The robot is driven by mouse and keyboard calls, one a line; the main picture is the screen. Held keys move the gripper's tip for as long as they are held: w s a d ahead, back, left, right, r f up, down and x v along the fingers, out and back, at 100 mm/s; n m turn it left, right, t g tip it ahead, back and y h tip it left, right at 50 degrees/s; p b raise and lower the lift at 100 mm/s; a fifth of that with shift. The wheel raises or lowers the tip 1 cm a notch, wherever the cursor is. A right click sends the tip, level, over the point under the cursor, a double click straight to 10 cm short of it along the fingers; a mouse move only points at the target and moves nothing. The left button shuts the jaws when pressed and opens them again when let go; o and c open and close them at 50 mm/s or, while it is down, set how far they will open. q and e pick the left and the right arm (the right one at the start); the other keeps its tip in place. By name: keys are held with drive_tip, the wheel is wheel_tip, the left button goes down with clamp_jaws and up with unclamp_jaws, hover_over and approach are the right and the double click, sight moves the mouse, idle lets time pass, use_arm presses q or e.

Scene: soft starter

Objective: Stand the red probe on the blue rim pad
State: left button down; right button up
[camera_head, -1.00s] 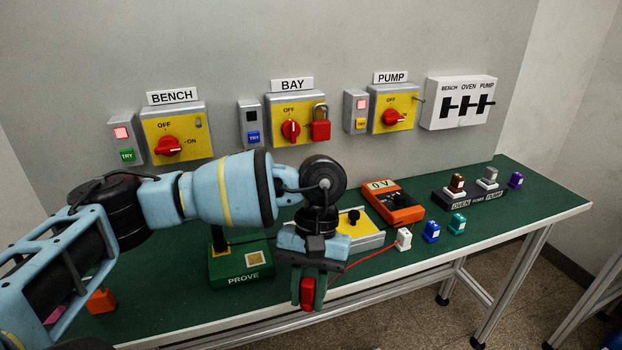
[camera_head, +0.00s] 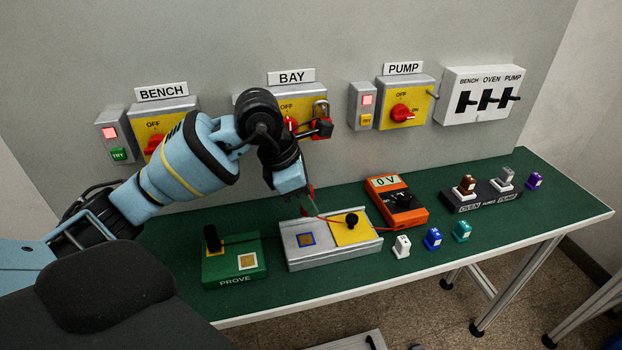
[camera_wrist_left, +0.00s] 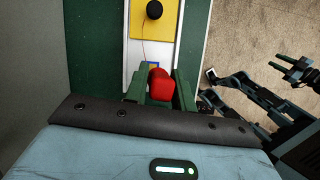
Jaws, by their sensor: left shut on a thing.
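The red probe (camera_wrist_left: 160,84) is gripped between the green fingers of my left gripper (camera_wrist_left: 159,90) in the left wrist view. In the head view the left gripper (camera_head: 308,198) points down above the silver box (camera_head: 293,258), and only a sliver of the probe shows. The blue rim pad (camera_head: 306,240) is a blue-edged square on that box, beside its yellow plate. The probe appears above the pad, apart from it. In the left wrist view the pad (camera_wrist_left: 153,65) is partly hidden by the probe. My right gripper (camera_wrist_left: 277,62) is at the right there, with two separate, empty fingers.
The green PROVE block (camera_head: 233,262) stands left of the silver box. The orange meter (camera_head: 396,201) reads 0 V to its right. A thin red lead runs from the probe towards the meter. White, blue and teal plugs (camera_head: 432,239) stand near the front edge.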

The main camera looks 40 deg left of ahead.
sight(314, 238)
use_arm(q)
drive_tip(key=shift+w+a+r+n, duration=0.2)
drive_tip(key=shift+a+r+n, duration=0.1)
drive_tip(key=shift+n, duration=0.1)
drive_tip(key=shift+w+a+n+y, duration=0.1)
drive_tip(key=shift+a+n+y, duration=0.1)
drive_tip(key=shift+n+y, duration=0.1)
drive_tip(key=shift+r, duration=0.1)
